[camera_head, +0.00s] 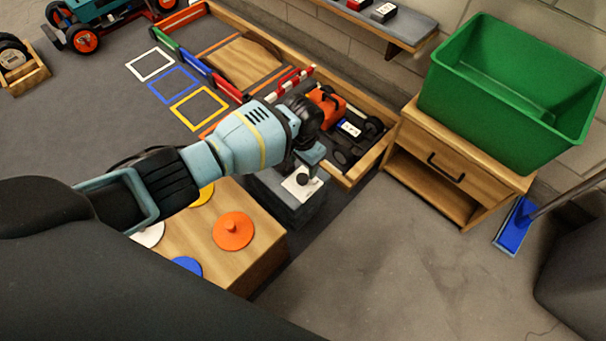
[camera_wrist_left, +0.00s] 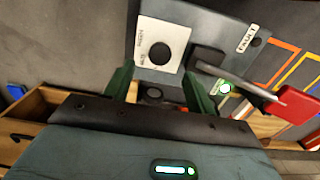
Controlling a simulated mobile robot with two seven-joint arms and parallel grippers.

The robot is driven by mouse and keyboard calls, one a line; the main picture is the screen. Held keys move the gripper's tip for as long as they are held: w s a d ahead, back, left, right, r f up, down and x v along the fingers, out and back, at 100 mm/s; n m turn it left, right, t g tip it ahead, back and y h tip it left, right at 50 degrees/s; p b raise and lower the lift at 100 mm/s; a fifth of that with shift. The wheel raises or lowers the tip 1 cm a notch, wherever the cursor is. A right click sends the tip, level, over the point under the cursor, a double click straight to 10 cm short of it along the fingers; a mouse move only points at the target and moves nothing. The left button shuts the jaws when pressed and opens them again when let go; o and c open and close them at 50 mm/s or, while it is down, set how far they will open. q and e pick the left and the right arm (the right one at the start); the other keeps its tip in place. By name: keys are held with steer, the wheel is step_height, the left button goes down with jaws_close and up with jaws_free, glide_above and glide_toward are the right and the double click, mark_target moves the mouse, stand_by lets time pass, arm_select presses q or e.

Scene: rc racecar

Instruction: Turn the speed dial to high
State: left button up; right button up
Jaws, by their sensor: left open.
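The speed dial is a round black knob (camera_head: 301,180) on a white plate, set on top of a grey box (camera_head: 290,208). In the left wrist view the dial (camera_wrist_left: 160,53) shows on its white plate (camera_wrist_left: 177,35); the plate's small lettering is too blurred to read. My left gripper (camera_head: 306,163) is over the box, close to the dial. In the left wrist view its green fingers (camera_wrist_left: 158,76) are apart and empty, and the dial appears just beyond the gap between their tips. I cannot tell whether they touch it. My right gripper is not in view.
A red-ended lever (camera_wrist_left: 296,104) and a lit green button (camera_wrist_left: 225,88) are beside the dial plate. A wooden block with coloured discs (camera_head: 233,230) stands near the box. A wooden-edged track (camera_head: 370,160) and a cabinet with a green bin (camera_head: 510,100) lie behind.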

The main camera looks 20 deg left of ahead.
mark_target(303, 178)
arm_select(q)
step_height(303, 178, down, 6)
steer(key=b, duration=0.2)
steer(key=shift+r+b, duration=0.25)
steer(key=shift+b, duration=0.15)
steer(key=shift+f, duration=0.45)
steer(key=shift+c, duration=0.5)
steer(key=shift+c, duration=1.2)
steer(key=c, duration=0.7)
steer(key=shift+o, duration=0.2)
